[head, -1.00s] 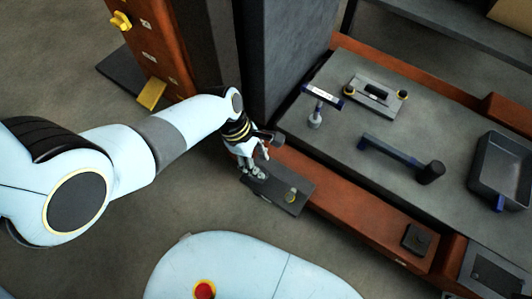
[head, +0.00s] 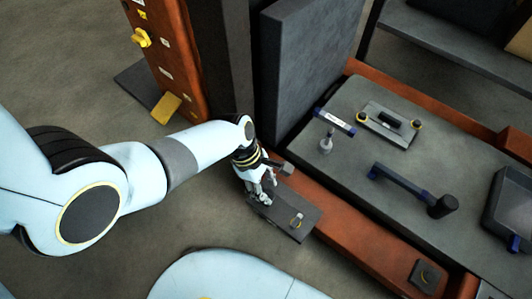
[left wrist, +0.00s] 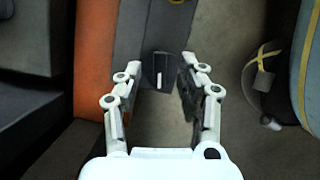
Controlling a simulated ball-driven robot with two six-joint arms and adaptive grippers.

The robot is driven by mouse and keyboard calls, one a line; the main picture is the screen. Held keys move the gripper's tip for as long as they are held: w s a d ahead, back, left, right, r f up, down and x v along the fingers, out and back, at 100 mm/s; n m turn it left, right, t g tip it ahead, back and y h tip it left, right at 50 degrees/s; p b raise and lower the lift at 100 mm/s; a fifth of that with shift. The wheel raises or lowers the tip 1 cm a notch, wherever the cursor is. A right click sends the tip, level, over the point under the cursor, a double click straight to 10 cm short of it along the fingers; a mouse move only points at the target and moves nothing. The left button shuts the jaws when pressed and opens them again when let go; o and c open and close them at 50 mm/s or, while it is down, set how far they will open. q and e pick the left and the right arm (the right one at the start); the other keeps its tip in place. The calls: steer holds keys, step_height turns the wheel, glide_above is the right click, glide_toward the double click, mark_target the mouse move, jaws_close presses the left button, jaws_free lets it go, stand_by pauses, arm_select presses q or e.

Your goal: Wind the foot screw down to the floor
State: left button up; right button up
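A dark round head with a white line across it (left wrist: 160,72), which looks like the foot screw, sits at the end of a dark plate (left wrist: 148,30) in the left wrist view. My left gripper (left wrist: 157,72) is open, with one finger on each side of this head. I cannot tell whether the fingers touch it. In the head view my left gripper (head: 262,198) points down over the near end of the dark plate (head: 306,232) beside the orange beam, and hides the head. My right gripper is not in view.
The orange beam (head: 365,232) and a tall grey panel (head: 305,65) stand close by. A long-handled tool (head: 405,180) and a dark tray (head: 510,205) lie on the grey bench top (head: 345,165).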

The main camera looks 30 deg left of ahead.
arm_select(q)
steer(key=shift+f, duration=0.15)
steer(key=shift+f+b, duration=1.05)
steer(key=shift+f, duration=0.3)
steer(key=shift+r+p, duration=0.9)
steer(key=shift+c, duration=0.5)
jaws_close()
steer(key=shift+f, duration=0.1)
